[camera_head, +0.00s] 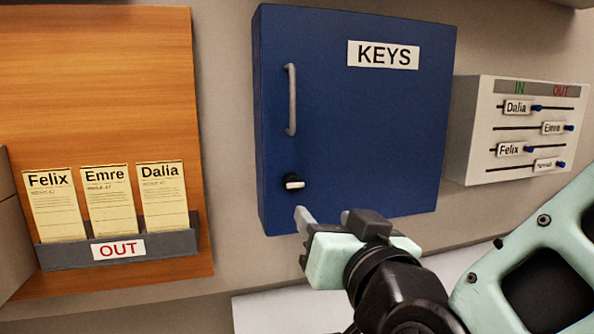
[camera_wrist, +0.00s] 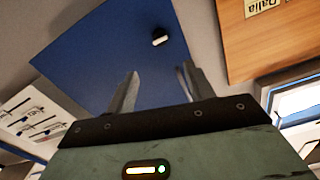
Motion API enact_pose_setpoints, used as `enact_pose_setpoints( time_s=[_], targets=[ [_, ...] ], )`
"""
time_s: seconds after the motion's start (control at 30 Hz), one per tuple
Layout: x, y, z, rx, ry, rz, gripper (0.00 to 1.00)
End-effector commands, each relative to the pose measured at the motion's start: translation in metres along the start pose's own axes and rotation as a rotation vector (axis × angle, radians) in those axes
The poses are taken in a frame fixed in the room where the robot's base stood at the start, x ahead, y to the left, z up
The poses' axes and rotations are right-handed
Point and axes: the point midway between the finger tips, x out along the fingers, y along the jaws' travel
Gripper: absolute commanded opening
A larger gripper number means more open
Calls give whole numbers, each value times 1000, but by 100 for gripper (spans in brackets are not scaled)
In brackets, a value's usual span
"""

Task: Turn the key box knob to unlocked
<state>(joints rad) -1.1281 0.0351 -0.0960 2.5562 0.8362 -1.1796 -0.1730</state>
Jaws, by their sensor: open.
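The blue key box (camera_head: 350,130) hangs on the wall with a "KEYS" label and a grey vertical handle (camera_head: 291,99). Its knob (camera_head: 293,183) is black with a white bar, low on the left of the door. The bar lies roughly level; no lock markings can be read. In the wrist view the knob (camera_wrist: 160,40) shows ahead of the fingers on the blue door (camera_wrist: 100,50). My gripper (camera_head: 325,214) is below and right of the knob in the head view, apart from it. Its two fingers (camera_wrist: 158,85) are spread and empty.
A wooden board (camera_head: 90,90) at left carries an "OUT" tray (camera_head: 170,245) with Felix, Emre and Dalia cards. A white IN/OUT slider board (camera_head: 480,130) is right of the box. A white surface (camera_head: 280,310) lies below. The wall between board and box is bare.

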Motion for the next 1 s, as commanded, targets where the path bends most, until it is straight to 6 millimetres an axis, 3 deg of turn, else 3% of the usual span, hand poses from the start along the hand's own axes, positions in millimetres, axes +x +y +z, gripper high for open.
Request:
enact_pose_setpoints(
  time_s=[0.8,1.0],
  targets=[
    [34,-1,-5,-3,-6,-2,53],
    [78,0,-3,0,-1,-1,53]
  ],
)
